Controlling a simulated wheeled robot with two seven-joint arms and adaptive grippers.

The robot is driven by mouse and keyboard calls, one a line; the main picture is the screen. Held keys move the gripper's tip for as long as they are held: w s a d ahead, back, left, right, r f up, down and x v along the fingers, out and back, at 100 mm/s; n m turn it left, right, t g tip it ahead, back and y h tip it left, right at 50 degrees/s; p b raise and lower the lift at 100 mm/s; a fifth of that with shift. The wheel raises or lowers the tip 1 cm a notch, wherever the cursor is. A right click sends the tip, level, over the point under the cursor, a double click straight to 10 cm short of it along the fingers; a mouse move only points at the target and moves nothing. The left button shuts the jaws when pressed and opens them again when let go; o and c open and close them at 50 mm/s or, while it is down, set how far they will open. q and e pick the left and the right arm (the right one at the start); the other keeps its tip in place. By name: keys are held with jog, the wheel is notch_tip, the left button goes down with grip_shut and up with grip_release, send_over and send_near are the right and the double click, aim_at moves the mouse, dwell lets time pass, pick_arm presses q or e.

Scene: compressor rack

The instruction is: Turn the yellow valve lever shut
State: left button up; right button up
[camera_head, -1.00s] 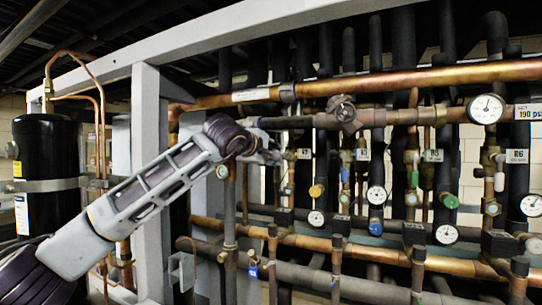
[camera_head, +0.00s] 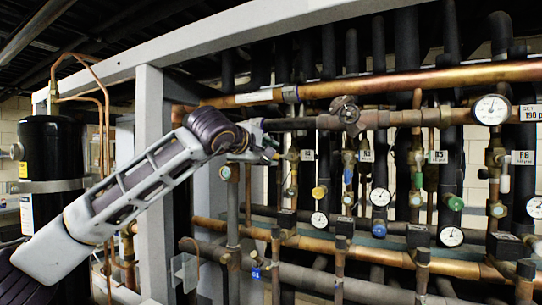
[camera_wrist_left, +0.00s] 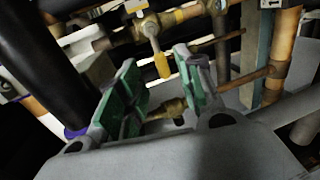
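In the left wrist view a yellow valve lever (camera_wrist_left: 161,63) hangs from a brass valve body (camera_wrist_left: 151,27), beyond the fingertips. A rounded yellow handle (camera_head: 319,191) shows in the head view among the pipes, right of and below my left gripper; I cannot tell for sure that it is the same lever. My left gripper (camera_head: 267,148) is small and partly hidden by its own wrist in the head view. In the wrist view the green-padded fingers of this gripper (camera_wrist_left: 160,88) are apart, with the lever seen between their tips and no grip on it. My right gripper is not in view.
A grey frame post (camera_head: 151,150) stands behind my left arm. A long copper pipe (camera_head: 420,80) crosses above the gripper. Several gauges (camera_head: 491,109), a green handle (camera_head: 453,202) and dense vertical pipes fill the right. A black tank (camera_head: 48,150) stands at left.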

pick_arm(q)
jog(key=v, duration=0.7)
dwell(0.7)
